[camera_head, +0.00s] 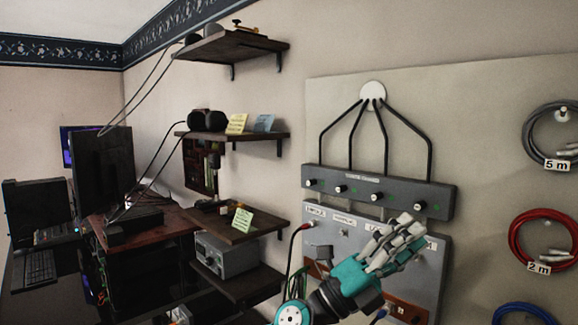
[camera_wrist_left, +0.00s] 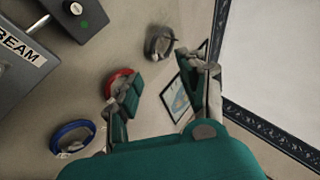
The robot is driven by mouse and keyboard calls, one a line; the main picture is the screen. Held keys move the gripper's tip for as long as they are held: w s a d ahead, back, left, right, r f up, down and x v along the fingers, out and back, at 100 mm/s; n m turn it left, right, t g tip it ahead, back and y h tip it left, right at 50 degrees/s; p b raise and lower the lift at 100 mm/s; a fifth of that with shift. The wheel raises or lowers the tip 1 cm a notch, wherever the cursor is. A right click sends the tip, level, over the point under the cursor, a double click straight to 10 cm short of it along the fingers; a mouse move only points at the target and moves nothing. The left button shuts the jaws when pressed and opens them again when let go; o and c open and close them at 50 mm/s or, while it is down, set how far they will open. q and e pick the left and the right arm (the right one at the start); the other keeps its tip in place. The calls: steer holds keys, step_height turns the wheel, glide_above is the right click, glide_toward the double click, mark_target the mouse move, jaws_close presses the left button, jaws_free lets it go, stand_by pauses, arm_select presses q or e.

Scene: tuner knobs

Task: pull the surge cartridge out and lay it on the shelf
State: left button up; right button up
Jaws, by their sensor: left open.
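My left gripper (camera_head: 396,240) is open in front of the lower grey wall panel (camera_head: 430,285), hiding part of its labelled face. In the left wrist view its fingers (camera_wrist_left: 163,88) are spread with nothing between them. I cannot pick out the surge cartridge for certain. Brown parts (camera_head: 408,308) show low on the panel, partly behind my gripper. Dark wooden shelves are on the wall to the left: a low one (camera_head: 262,281), one with a yellow note (camera_head: 228,230), a middle one (camera_head: 262,137) and a top one (camera_head: 240,46). My right gripper is out of view.
A grey knob box (camera_head: 432,199) with black cables is above the panel. Coiled grey (camera_head: 531,140) and red (camera_head: 513,235) cables hang at right. A grey device (camera_head: 227,258) stands between the lower shelves.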

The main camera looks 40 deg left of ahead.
arm_select(q)
step_height(320, 180, up, 3)
steer(key=d+m+g+h, duration=0.1)
steer(key=m+g+h, duration=0.1)
steer(key=m+g, duration=0.45)
steer(key=y, duration=1.7)
glide_toward(339, 187)
steer(key=shift+t, duration=0.25)
steer(key=p+x, duration=0.5)
steer(key=x, duration=0.3)
steer(key=shift+w+a+f, duration=0.1)
steer(key=shift+w+f+p, duration=0.2)
steer(key=shift+w+p, duration=0.1)
steer(key=shift+w, duration=0.05)
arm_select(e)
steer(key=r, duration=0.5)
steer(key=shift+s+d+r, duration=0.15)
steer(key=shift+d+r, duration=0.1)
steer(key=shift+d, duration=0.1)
arm_select(q)
jaws_close()
